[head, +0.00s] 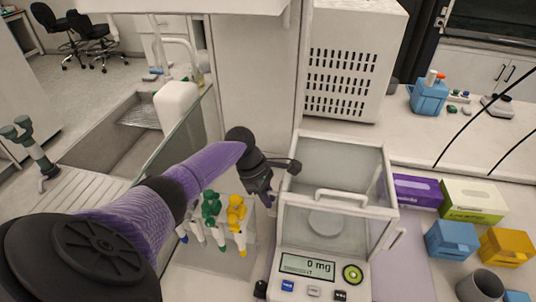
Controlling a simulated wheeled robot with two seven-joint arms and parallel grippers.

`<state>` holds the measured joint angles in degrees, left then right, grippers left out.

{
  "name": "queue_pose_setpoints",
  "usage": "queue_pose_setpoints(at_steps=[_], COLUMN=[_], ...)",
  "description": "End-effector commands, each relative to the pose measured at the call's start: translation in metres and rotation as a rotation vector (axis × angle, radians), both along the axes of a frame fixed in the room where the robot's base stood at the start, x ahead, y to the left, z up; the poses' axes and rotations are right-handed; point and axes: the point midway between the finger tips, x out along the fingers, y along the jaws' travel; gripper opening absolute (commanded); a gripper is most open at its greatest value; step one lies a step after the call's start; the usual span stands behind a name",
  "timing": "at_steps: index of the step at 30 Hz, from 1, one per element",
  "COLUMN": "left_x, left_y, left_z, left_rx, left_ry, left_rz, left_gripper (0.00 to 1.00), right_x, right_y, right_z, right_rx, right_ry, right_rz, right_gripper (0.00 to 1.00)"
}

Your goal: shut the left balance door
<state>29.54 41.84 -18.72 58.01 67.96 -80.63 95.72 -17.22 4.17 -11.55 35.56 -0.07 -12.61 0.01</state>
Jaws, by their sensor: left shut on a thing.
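The balance (307,278) stands on the bench at centre right, a glass draft box with a white frame above a display reading 0 mg. Its round weighing pan (325,224) shows through the glass. A white handle (341,197) is on top at the front. My left gripper (278,184) is at the balance's left side, near the rear half, with its black fingers at the left door's edge. It is shut on what seems to be the left door's handle, mostly hidden by the fingers. How far the left door stands open is hard to tell. My right gripper is out of view.
Pipettes with green and yellow tops (236,212) hang just left of the balance, below my left arm. A glass screen (178,135) borders the sink (85,140). Glove boxes (474,200), blue and yellow bins (505,247) and a grey cup (481,287) stand right.

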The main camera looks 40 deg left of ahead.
Motion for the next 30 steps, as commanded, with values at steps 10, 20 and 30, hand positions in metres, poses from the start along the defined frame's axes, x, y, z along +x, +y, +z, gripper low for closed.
queue_pose_setpoints(at_steps=[10,20,30], left_x=[0.0,-0.005,-0.011], left_y=[0.0,0.02,0.036], left_z=[0.0,0.052,0.093], left_rx=[-0.001,0.001,-0.001], left_ry=[-0.001,-0.004,-0.003], left_rz=[0.0,0.0,0.0], left_gripper=[0.5,0.5,0.5], right_x=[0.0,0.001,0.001], right_y=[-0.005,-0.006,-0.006], right_z=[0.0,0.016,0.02], right_rx=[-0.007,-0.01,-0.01], right_ry=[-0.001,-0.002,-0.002], right_rz=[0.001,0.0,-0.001], right_gripper=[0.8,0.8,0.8])
